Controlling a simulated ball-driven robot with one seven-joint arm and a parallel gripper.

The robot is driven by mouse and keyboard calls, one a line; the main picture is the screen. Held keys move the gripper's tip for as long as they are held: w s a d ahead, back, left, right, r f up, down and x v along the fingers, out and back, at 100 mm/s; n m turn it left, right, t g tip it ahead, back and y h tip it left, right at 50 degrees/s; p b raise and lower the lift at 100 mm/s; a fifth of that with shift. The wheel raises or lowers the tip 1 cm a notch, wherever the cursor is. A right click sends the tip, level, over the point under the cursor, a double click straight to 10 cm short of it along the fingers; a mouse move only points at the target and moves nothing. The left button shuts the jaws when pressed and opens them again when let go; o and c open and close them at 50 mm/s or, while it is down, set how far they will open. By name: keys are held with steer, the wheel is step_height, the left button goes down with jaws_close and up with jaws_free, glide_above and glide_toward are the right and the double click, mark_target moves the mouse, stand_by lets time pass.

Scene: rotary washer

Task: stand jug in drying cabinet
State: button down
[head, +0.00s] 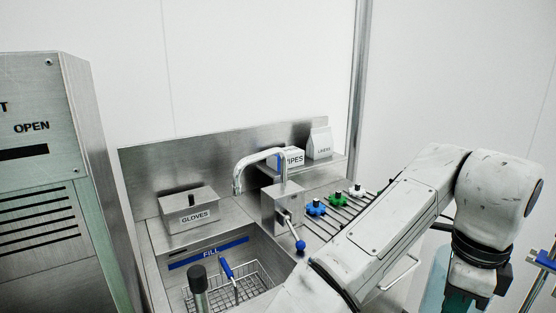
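A pale blue, translucent object (435,284) shows in part at the lower right, behind my arm. I cannot tell whether it is the jug. A tall steel cabinet (45,185) stands at the left edge, with a cut-off label ending in "T", the word "OPEN", a dark slot and vents. I cannot tell whether it is the drying cabinet. My arm rises from the bottom middle, bends at the right and points down out of the picture. My gripper's fingertips are not visible, so what it holds is hidden.
A steel sink (165,262) marked "FILL" holds a wire basket (257,283).

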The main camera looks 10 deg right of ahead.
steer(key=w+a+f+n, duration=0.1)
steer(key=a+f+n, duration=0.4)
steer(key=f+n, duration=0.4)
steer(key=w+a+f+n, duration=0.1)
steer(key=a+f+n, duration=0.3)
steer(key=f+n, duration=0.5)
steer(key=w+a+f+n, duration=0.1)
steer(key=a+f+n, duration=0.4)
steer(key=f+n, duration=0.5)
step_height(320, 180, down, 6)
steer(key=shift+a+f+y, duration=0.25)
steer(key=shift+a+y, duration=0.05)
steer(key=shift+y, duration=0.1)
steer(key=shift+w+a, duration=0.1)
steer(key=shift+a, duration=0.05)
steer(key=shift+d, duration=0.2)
